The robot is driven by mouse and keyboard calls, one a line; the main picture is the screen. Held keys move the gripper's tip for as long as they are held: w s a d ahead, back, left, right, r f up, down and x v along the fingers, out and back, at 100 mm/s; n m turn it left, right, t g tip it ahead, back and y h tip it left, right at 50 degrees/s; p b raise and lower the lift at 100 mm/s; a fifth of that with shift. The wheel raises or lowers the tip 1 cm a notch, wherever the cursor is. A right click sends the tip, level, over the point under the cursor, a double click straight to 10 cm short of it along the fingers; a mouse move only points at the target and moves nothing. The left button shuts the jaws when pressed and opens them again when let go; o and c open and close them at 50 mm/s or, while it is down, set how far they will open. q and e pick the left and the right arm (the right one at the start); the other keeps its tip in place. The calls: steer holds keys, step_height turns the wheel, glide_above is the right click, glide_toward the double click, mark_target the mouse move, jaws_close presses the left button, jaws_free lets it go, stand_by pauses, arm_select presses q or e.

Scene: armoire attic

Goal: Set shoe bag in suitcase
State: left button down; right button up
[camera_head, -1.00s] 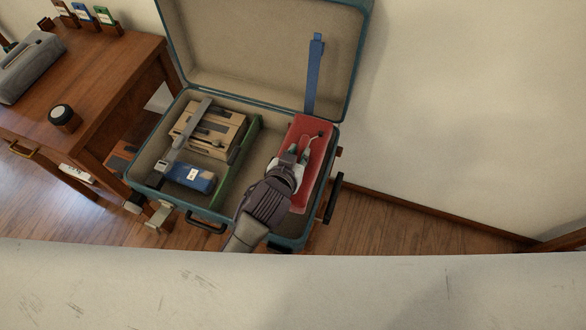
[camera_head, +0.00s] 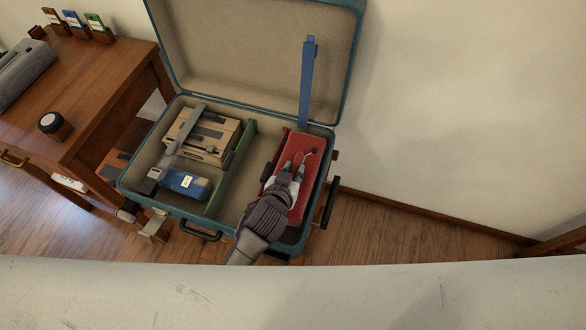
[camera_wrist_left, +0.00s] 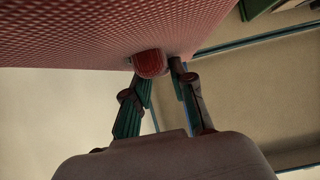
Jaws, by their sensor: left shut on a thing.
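The red shoe bag (camera_head: 302,155) is in the right compartment of the open teal suitcase (camera_head: 125,165), between the green divider (camera_head: 238,150) and the right wall. I cannot tell whether it touches the floor. My left gripper (camera_head: 290,170) reaches over the suitcase's front edge and covers part of the bag. In the left wrist view the bag's red woven surface (camera_wrist_left: 90,30) fills the upper left. The left gripper (camera_wrist_left: 158,75) is shut on a small red tab (camera_wrist_left: 150,63) of the bag. My right gripper is out of view.
The left compartment holds a tan box-like item (camera_head: 207,140) and a blue item (camera_head: 183,182) under a grey strap. A blue strap (camera_head: 307,85) hangs by the raised lid. A wooden desk (camera_head: 90,80) stands close on the left. The floor at right (camera_head: 390,230) is clear.

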arm_select(q)
steer(key=shift+f, duration=0.2)
steer(key=c, duration=1)
jaws_free()
steer(key=shift+o, duration=0.2)
steer(key=shift+r, duration=0.3)
steer(key=p+v, duration=0.1)
steer(key=v, duration=1.1)
steer(key=shift+r+p, duration=0.25)
steer(key=shift+p, duration=0.1)
